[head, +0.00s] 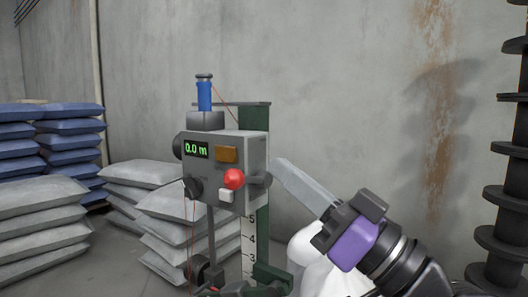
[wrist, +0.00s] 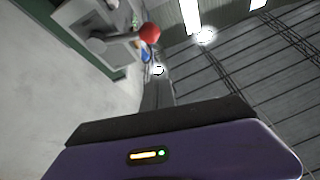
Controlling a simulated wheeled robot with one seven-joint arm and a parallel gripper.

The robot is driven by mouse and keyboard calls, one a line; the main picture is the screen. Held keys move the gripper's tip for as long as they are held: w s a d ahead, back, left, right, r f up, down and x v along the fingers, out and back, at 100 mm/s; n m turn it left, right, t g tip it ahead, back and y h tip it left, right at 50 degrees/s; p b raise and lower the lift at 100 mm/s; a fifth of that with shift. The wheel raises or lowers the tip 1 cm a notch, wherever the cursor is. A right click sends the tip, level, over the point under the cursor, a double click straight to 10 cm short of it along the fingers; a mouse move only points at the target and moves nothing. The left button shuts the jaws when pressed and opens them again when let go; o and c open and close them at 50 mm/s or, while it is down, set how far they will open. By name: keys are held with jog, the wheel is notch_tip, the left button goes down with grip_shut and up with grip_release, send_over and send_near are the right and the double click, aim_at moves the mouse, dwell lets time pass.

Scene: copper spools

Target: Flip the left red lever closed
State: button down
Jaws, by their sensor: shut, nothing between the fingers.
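A grey machine box (head: 225,160) on a green post carries a round red knob (head: 233,179) on its front, which may be the end of a lever. Whether it is open or closed is not clear. The red knob also shows near the top of the wrist view (wrist: 149,32). My gripper (head: 288,174) is to the right of the box, pointing up and left toward it, with its pale fingers shut and empty. It appears apart from the knob. No second red lever is clearly visible; the machine's lower part is cut off.
The box has a green "0.0 m" display (head: 196,150), an orange button (head: 227,154), a white button (head: 226,196) and a blue cylinder (head: 204,96) on top. Grey sacks (head: 165,205) and blue sacks (head: 70,130) are stacked left. A dark auger (head: 511,150) stands right.

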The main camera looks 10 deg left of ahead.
jog(key=shift+v, duration=1.45)
jog(key=w+d+f+m+t+h, duration=0.3)
jog(key=d+f+m+t+h, duration=0.8)
jog(key=d+t+h, duration=0.15)
jog(key=s+d+f+m+h, duration=0.2)
jog(key=s+d+f+h, duration=0.3)
jog(key=f, duration=0.4)
jog(key=s+d+f+n+g+h, duration=0.1)
jog(key=s+d+f+g, duration=0.15)
jog(key=s+f, duration=0.65)
jog(key=s+d+f+n+g+h, duration=0.1)
jog(key=s+d+f+g, duration=0.3)
jog(key=s, duration=0.8)
jog(key=s+f+n+g+h, duration=0.1)
jog(key=s+f+h, duration=0.1)
jog(key=s+f, duration=0.75)
notch_tip(320, 180, up, 33)
jog(key=s+p, duration=0.2)
jog(key=p, duration=2.9)
jog(key=shift+g, duration=0.3)
